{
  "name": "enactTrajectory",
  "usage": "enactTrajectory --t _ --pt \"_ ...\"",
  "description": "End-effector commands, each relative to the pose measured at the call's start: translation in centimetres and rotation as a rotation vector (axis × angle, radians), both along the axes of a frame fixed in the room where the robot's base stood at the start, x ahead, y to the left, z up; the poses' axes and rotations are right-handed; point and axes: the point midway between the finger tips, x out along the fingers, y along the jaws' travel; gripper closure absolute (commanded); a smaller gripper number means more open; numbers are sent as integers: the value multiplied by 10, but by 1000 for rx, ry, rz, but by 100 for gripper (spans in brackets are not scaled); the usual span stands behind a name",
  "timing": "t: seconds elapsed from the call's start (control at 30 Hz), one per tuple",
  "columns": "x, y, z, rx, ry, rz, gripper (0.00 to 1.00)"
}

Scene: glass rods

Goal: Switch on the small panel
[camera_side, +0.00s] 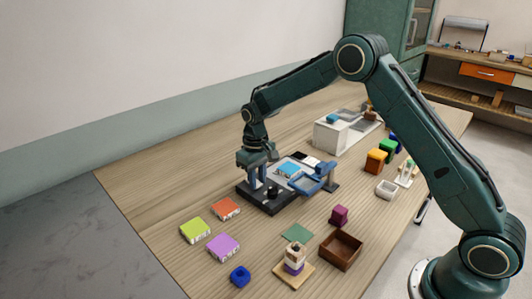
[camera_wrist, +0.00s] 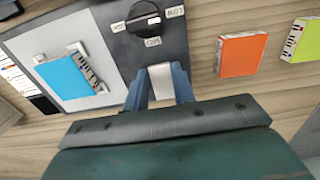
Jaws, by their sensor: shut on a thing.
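The small panel is a dark base (camera_side: 256,197) with a pale plate that carries a light blue square block (camera_side: 289,170). In the wrist view the plate (camera_wrist: 75,30) and blue block (camera_wrist: 68,78) are at the left. A black round knob (camera_wrist: 143,17) with several white labels sits on the dark part; one label seems to read LOW. The knob also shows in the side view (camera_side: 272,192). My gripper (camera_side: 258,186) points down at the panel's near left part. In the wrist view its blue fingers are shut on a pale grey piece (camera_wrist: 161,80) beside the knob.
A blue bracket (camera_side: 318,180) stands at the panel's right. Orange (camera_side: 226,208), green (camera_side: 195,230) and purple (camera_side: 223,247) flat blocks lie in front. A brown open box (camera_side: 341,249) and a stacked toy (camera_side: 294,262) stand at the front right. A white bin (camera_side: 333,137) is behind.

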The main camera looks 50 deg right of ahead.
Motion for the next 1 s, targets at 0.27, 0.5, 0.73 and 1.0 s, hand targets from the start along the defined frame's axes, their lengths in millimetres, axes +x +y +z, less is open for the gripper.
enactTrajectory --t 0.27,0.5,0.73,1.0 --pt "4 0 1 0 98 0 97" --pt "7 0 2 0 186 0 97" --pt "9 0 3 0 265 1 97" --pt "10 0 4 0 297 0 97"
